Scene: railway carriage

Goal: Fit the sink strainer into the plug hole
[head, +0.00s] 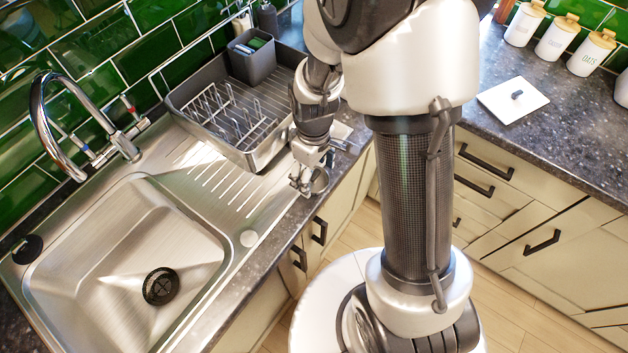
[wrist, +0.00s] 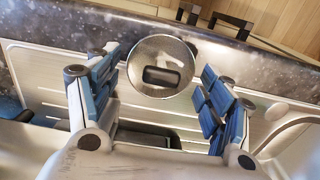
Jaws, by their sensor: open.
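The sink strainer (wrist: 163,57), a round shiny metal disc with a dark handle in its middle, lies near the worktop's front edge at the drainer's side. In the head view the strainer (head: 320,180) is partly hidden by my gripper (head: 306,181). In the wrist view my gripper (wrist: 158,88) is open, its blue-padded fingers on either side of the strainer's near part with gaps to both. I cannot tell how far above it they are. The plug hole (head: 161,287) is a dark round opening in the sink basin's floor (head: 115,300), lower left in the head view.
The grey dish rack (head: 255,155) stands on the drainer just left of my gripper. A chrome tap (head: 45,125) arches over the sink's back edge. The ribbed drainer (head: 215,190) between gripper and basin is clear. A white board (head: 513,105) lies on the right worktop.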

